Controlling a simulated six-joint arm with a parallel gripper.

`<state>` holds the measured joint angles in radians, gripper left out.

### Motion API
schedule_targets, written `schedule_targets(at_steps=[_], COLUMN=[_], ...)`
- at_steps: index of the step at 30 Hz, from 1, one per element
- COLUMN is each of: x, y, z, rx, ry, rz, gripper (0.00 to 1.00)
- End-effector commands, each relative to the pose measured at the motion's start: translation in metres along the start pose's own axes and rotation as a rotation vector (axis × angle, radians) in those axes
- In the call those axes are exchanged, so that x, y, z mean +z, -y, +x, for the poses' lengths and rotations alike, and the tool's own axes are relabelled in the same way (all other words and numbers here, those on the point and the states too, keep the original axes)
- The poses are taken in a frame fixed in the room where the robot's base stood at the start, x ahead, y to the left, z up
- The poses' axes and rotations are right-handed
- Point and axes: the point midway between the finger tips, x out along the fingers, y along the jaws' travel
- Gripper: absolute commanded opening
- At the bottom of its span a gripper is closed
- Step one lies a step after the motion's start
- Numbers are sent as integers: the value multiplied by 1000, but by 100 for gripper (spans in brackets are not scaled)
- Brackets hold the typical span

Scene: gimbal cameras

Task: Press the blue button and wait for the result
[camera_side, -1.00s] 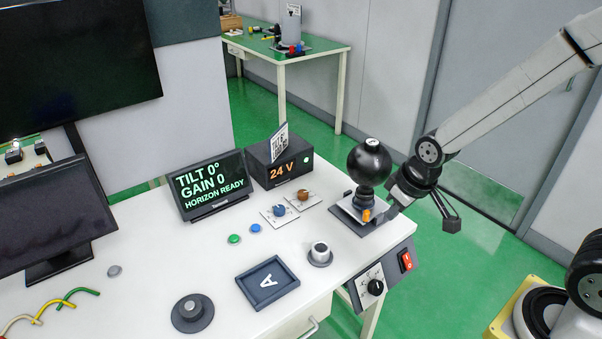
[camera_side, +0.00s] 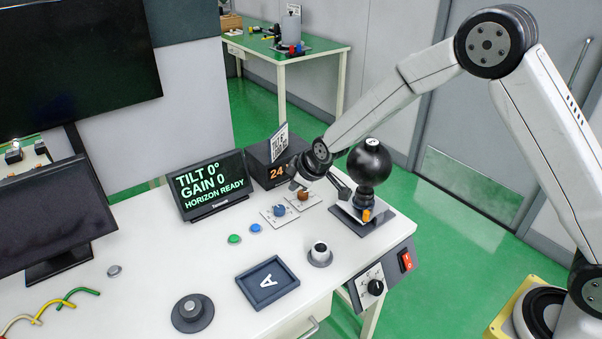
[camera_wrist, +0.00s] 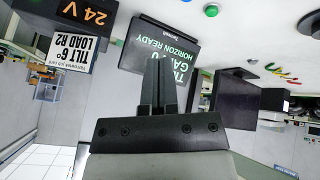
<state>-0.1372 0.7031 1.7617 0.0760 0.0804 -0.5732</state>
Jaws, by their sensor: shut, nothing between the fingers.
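The small round blue button (camera_side: 255,228) lies on the white table, just right of the green button (camera_side: 233,239). My gripper (camera_side: 297,184) is shut and empty, above the back of the table near the brown knob, apart from the blue button. In the wrist view my gripper's fingers (camera_wrist: 158,62) are together in front of the display. The display (camera_side: 210,185) reads TILT 0°, GAIN 0, HORIZON READY.
The 24 V box (camera_side: 270,168) stands behind my gripper. A blue knob (camera_side: 280,210) and a brown knob (camera_side: 303,194) sit on small plates beside the buttons. The black ball on its stand (camera_side: 370,162) is to the right. The table between the buttons and tray (camera_side: 268,283) is clear.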

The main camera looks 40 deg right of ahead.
Motion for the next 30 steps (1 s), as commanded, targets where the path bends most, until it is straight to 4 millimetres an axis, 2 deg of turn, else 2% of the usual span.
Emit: schedule_targets(at_steps=[1, 6, 15, 21, 30], x=[-6, -27, -55, -64, -67], y=[1, 3, 12, 17, 18], z=[11, 43, 93, 112, 117], rx=[3, 24, 66, 86, 94], ry=[-12, -64, -145, -176, -186], rz=[-25, -117, -263, -320, -339], gripper=[0, 0, 0, 0, 0])
